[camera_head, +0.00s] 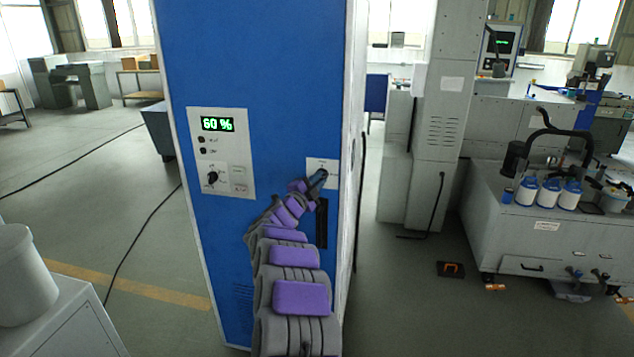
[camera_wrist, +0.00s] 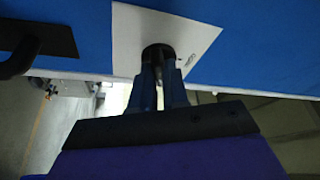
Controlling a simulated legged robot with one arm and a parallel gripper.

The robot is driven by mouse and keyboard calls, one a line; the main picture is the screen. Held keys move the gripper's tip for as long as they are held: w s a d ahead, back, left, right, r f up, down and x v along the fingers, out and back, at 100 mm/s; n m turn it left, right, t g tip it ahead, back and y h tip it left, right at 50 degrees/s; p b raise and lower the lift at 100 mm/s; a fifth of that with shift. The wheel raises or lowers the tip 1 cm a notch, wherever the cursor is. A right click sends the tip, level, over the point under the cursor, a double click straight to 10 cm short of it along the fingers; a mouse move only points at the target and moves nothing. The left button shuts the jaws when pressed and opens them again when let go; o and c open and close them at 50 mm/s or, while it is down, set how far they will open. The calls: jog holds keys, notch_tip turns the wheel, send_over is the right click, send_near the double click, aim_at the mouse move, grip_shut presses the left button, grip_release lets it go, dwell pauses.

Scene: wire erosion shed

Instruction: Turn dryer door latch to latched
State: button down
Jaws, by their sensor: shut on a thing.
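The dryer is a tall blue cabinet (camera_head: 262,62) in the middle of the head view. Its door latch (camera_head: 324,172) is a small dark knob on a white label plate (camera_head: 330,163) near the cabinet's right edge. In the wrist view the round black latch knob (camera_wrist: 158,52) sits on the white plate (camera_wrist: 190,30). My gripper (camera_head: 319,178) is at the latch. In the wrist view my gripper's two blue-grey fingers (camera_wrist: 159,75) are closed on the knob. The fingers and arm hide part of the knob, so its exact turn position cannot be read.
A black recessed handle (camera_head: 322,224) is below the latch, partly behind my arm. A control panel (camera_head: 222,155) with a green "60 %" display is to the left. A grey machine with blue-white bottles (camera_head: 548,192) stands at right. An orange-black object (camera_head: 451,269) lies on the floor.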

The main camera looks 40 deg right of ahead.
jog(key=shift+m+g+y+p, duration=0.3)
jog(key=shift+m+y, duration=0.1)
jog(key=shift+m, duration=0.95)
jog(key=shift+m+g+y+p, duration=0.15)
jog(key=shift+m+g+y, duration=0.2)
jog(key=shift+m, duration=1)
jog(key=shift+s+d+f, duration=0.1)
jog(key=c, duration=1.1)
grip_release()
jog(key=p+v, duration=0.2)
jog(key=v, duration=1.5)
jog(key=shift+a+r, duration=0.2)
jog(key=shift+r, duration=0.05)
